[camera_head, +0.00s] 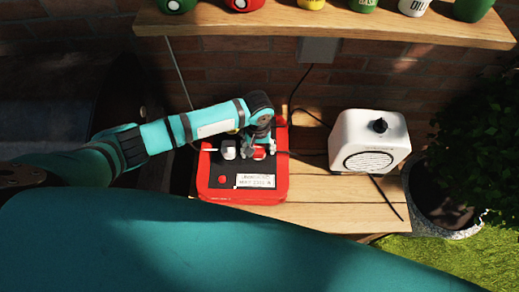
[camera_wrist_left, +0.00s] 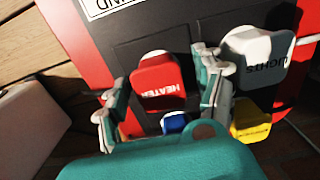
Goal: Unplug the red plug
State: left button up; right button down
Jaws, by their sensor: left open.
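The red plug (camera_wrist_left: 158,80), marked HEATER, sits in the red and black socket box (camera_wrist_left: 75,40). In the head view the red plug (camera_head: 260,153) is a small red patch on the box (camera_head: 222,188) below my left gripper (camera_head: 259,147). In the left wrist view my left gripper (camera_wrist_left: 163,85) is open, one finger on each side of the red plug. The right finger stands between the red plug and a grey plug (camera_wrist_left: 262,62) marked LIGHTS. I cannot tell whether the fingers touch the red plug. My right gripper is not in view.
Blue (camera_wrist_left: 176,122) and yellow (camera_wrist_left: 251,122) parts show near the plugs. A white speaker-like box (camera_head: 392,135) with a black knob stands right of the socket box on the wooden table (camera_head: 330,210). A shelf (camera_head: 330,28) with cans runs along the brick wall. A potted plant is at right.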

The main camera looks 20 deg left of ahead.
aim_at(258, 147)
pick_arm(q)
jog(key=shift+p, duration=0.45)
grip_shut()
dwell(0.5)
jog(key=shift+r, duration=0.15)
jog(key=shift+r+p, duration=2)
jog(key=shift+p, duration=0.6)
jog(key=shift+r+p, duration=0.5)
jog(key=shift+r, duration=0.4)
